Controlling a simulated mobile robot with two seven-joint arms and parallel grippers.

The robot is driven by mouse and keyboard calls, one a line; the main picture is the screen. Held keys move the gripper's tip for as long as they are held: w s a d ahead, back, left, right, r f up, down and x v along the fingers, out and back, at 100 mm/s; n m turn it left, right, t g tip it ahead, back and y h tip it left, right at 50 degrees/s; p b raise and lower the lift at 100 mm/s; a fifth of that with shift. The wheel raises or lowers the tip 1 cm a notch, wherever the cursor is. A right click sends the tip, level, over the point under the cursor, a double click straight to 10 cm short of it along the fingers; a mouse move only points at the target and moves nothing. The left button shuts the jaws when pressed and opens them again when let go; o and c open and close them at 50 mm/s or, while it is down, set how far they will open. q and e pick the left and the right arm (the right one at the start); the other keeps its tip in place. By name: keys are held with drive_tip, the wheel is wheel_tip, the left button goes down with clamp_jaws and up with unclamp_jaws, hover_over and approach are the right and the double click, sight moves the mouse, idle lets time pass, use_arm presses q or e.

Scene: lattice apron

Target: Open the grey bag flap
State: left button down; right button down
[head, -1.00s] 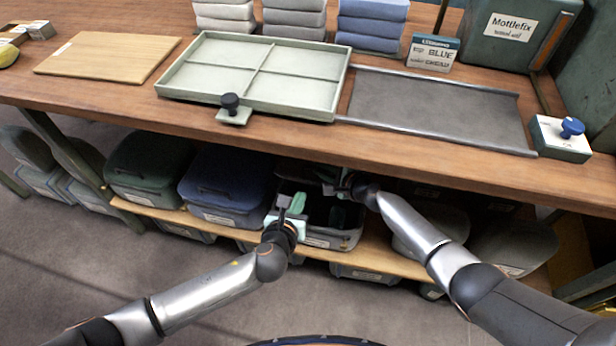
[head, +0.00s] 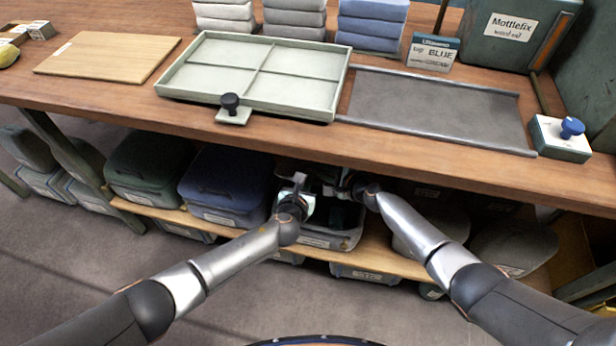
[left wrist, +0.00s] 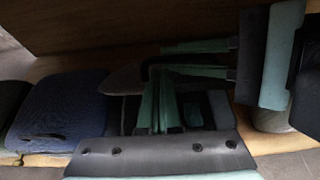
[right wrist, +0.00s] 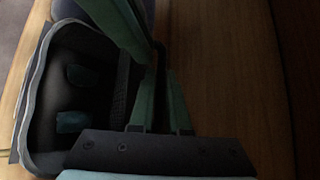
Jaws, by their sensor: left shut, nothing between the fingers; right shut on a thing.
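The grey bag (head: 338,238) sits on the low shelf under the table, between the blue bag and another grey bag. Its mouth shows dark and open in the right wrist view (right wrist: 40,60), with teal pieces (right wrist: 74,121) inside. My right gripper (head: 346,184) is at the bag's back edge under the table, shut on what appears to be the flap; the held edge is mostly hidden by the fingers and shadow. My left gripper (head: 297,184) is shut and empty above the left side of the bag, close to the right gripper. Its fingers (left wrist: 158,80) show in the left wrist view.
The tabletop edge (head: 300,150) overhangs both grippers closely. A blue bag (head: 222,185) and a green bag (head: 148,170) stand to the left on the wooden shelf (head: 385,262). A divided tray (head: 325,115) and grey mat (head: 435,110) lie on the table.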

use_arm(q)
drive_tip(key=shift+w+d+f, duration=0.15)
drive_tip(key=shift+w+f, duration=0.05)
drive_tip(key=shift+w, duration=0.3)
drive_tip(key=shift+w+d+r, duration=0.1)
drive_tip(key=shift+w+r, duration=0.35)
drive_tip(key=shift+r, duration=0.1)
drive_tip(key=shift+w+r+g, duration=0.1)
drive_tip(key=shift+g, duration=0.2)
use_arm(e)
drive_tip(key=shift+s+f, duration=0.1)
use_arm(q)
drive_tip(key=shift+d+r, duration=0.1)
use_arm(e)
drive_tip(key=c, duration=1.2)
unclamp_jaws()
drive_tip(key=shift+o, duration=0.2)
drive_tip(key=shift+d, duration=0.1)
